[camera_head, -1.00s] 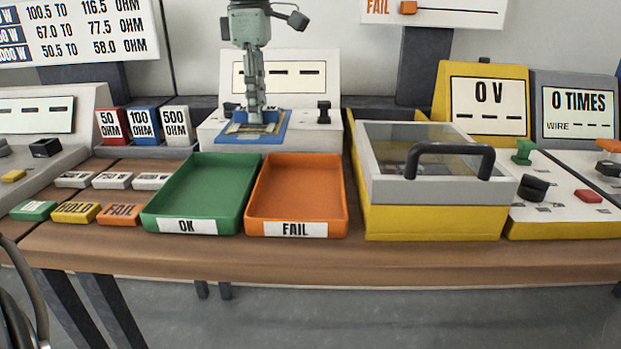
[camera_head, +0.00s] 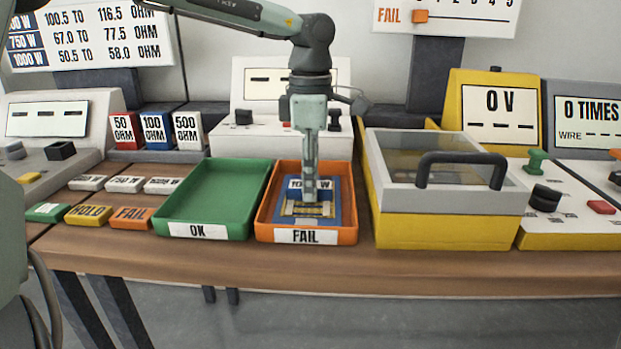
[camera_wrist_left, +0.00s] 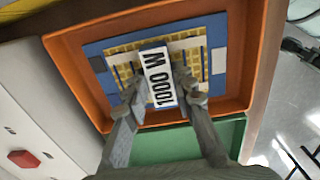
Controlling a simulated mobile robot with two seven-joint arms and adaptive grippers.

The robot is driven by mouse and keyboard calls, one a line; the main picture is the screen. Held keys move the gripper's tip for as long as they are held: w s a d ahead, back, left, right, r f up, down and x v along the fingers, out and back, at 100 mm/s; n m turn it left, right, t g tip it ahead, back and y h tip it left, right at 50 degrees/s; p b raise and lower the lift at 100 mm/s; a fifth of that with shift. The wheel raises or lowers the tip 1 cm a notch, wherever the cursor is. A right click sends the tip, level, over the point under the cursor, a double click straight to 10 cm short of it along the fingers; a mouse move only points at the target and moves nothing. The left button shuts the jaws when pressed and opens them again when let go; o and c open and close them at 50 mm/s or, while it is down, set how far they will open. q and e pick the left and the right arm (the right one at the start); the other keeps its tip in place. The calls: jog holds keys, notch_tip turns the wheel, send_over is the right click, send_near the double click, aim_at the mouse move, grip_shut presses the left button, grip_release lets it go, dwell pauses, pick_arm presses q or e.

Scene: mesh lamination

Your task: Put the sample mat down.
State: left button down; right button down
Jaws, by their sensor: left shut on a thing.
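The sample mat (camera_head: 325,190) is blue with a gold grid and a white label. It is inside the orange FAIL tray (camera_head: 352,226), over its floor. In the left wrist view the mat (camera_wrist_left: 218,28) shows its label, reading 1000 W, between the fingers, with the orange tray wall (camera_wrist_left: 75,78) around it. My left gripper (camera_head: 310,196) points straight down into the tray and is shut on the mat. I cannot tell whether the mat fully touches the tray floor.
The empty green OK tray (camera_head: 262,200) stands just left of the FAIL tray. A yellow box with a lid and black handle (camera_head: 440,238) stands close on the right. A white instrument (camera_head: 225,143) stands behind. Small labelled blocks (camera_head: 131,218) lie to the left.

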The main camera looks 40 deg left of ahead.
pick_arm(q)
jog(key=c, duration=1.3)
grip_release()
jog(key=shift+o, duration=0.2)
notch_tip(320, 180, up, 12)
